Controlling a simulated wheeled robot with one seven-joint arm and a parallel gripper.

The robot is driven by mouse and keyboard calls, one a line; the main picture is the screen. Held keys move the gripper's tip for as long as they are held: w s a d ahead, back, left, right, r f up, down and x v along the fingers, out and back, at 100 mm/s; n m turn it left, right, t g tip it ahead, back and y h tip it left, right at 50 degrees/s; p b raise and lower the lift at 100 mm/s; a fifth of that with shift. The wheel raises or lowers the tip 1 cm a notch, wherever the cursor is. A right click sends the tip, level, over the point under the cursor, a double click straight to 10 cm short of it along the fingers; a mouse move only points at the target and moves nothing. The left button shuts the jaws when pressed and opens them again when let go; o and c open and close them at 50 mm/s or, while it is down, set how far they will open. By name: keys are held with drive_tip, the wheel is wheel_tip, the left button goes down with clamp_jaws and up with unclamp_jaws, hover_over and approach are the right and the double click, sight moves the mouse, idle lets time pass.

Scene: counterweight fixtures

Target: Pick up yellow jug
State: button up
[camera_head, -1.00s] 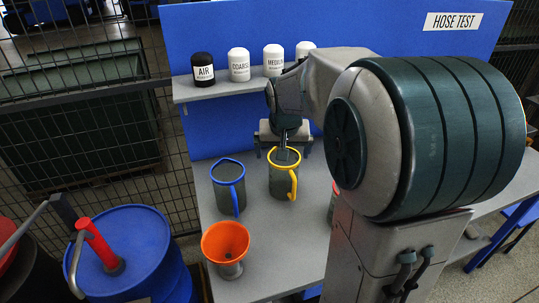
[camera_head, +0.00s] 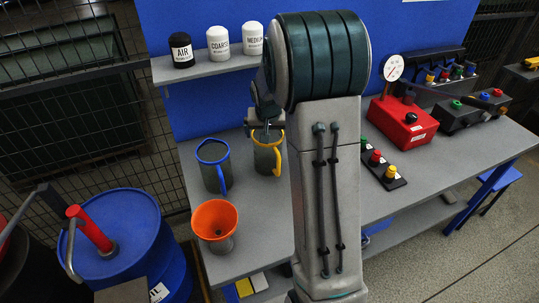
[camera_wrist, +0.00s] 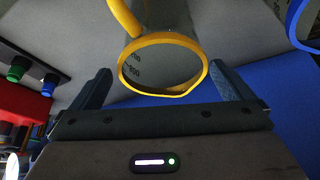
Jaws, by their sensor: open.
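The yellow jug (camera_head: 266,160) is a grey measuring jug with a yellow rim and handle, upright on the grey bench. In the wrist view its yellow rim (camera_wrist: 122,80) appears between my two fingers, with the handle at upper left. My gripper (camera_wrist: 165,78) is open, one finger on each side of the rim. I cannot tell whether either finger touches the jug.
A blue-rimmed jug (camera_head: 213,168) stands just left of the yellow jug. An orange funnel (camera_head: 214,222) is in front. White and black canisters (camera_head: 218,44) sit on a shelf behind. A red gauge box (camera_head: 403,124) and a button panel (camera_head: 382,170) stand right of my arm.

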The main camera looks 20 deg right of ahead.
sight(271, 156)
drive_tip(key=shift+p+x, duration=0.8)
drive_tip(key=shift+x, duration=1.65)
drive_tip(key=shift+s+a, duration=0.15)
drive_tip(key=c, duration=1.2)
